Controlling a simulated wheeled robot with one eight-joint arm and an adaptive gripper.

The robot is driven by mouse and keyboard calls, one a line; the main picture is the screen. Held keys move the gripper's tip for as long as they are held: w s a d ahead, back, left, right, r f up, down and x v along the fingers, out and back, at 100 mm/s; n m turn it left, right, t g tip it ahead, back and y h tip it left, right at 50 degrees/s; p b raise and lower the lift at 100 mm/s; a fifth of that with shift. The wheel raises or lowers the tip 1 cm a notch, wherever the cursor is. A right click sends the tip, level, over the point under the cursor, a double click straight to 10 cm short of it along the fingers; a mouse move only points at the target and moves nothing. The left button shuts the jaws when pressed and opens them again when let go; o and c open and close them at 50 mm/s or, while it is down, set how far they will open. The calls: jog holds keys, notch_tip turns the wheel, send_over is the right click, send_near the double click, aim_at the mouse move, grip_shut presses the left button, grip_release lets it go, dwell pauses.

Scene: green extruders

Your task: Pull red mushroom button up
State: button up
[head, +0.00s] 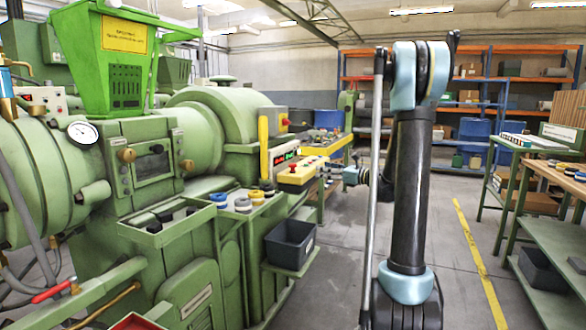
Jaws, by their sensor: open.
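A small red button (293,168) sits on top of a yellow box (301,176) at the right end of the green machine. A second red button (284,122) shows on a small yellow-and-grey box higher up on the machine. I cannot tell from this view which is the mushroom button meant. My gripper (328,173) is small and partly hidden, just right of the yellow box, with the pale blue wrist behind it. Its fingers look dark and are hard to make out. I cannot tell whether they touch the box.
The green extruder (160,160) fills the left side. Tape rolls (243,204) lie on a ledge. Green benches (550,235) stand at the right. The floor around the yellow line (480,260) is free.

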aim_at(293, 164)
jog(key=x, duration=1.6)
jog(key=shift+w+a, duration=0.25)
jog(key=shift+a, duration=0.05)
grip_shut()
jog(key=shift+r, duration=0.65)
grip_release()
